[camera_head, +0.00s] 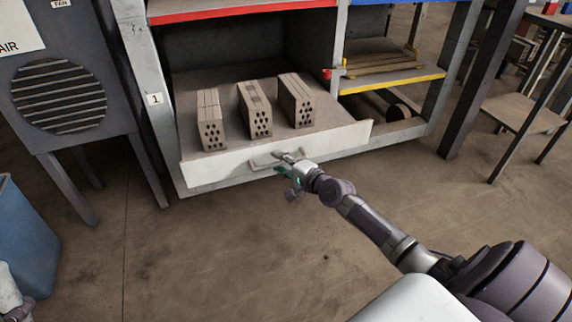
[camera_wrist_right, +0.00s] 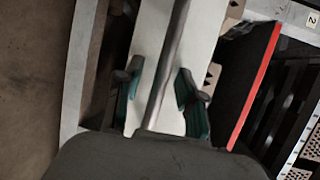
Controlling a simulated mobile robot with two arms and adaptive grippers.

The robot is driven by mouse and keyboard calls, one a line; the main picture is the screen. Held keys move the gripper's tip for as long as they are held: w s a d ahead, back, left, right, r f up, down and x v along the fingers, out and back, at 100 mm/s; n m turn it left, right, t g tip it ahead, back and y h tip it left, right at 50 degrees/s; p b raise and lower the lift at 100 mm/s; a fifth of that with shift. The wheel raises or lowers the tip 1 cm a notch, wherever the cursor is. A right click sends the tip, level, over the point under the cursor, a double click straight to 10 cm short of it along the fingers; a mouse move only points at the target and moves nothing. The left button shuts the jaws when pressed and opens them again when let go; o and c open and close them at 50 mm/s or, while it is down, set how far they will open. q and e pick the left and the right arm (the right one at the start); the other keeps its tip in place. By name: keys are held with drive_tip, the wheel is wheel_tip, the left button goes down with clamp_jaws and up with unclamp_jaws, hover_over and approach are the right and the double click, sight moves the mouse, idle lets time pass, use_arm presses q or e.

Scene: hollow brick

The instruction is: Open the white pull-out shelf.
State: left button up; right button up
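The white pull-out shelf (camera_head: 225,165) is at the bottom of the rack and bears three hollow bricks (camera_head: 255,105). Its front stands somewhat forward of the rack's posts. A bar handle (camera_head: 265,162) is on its front panel. My right gripper (camera_head: 287,160) is at the right part of this handle. In the right wrist view, the fingers of my right gripper (camera_wrist_right: 162,98) are apart, one on each side of the handle bar (camera_wrist_right: 170,70), with gaps between. Of my left arm only a small part shows at the lower left edge; its gripper is not seen.
A grey vented machine (camera_head: 65,95) stands left of the rack, with a blue bin (camera_head: 25,240) below it. A yellow-edged shelf (camera_head: 390,80) is at the right. The floor (camera_head: 200,250) in front of the shelf is clear apart from my right arm.

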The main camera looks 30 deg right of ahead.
drive_tip(key=v, duration=1.1)
drive_tip(key=shift+s, duration=0.4)
drive_tip(key=shift+r, duration=0.1)
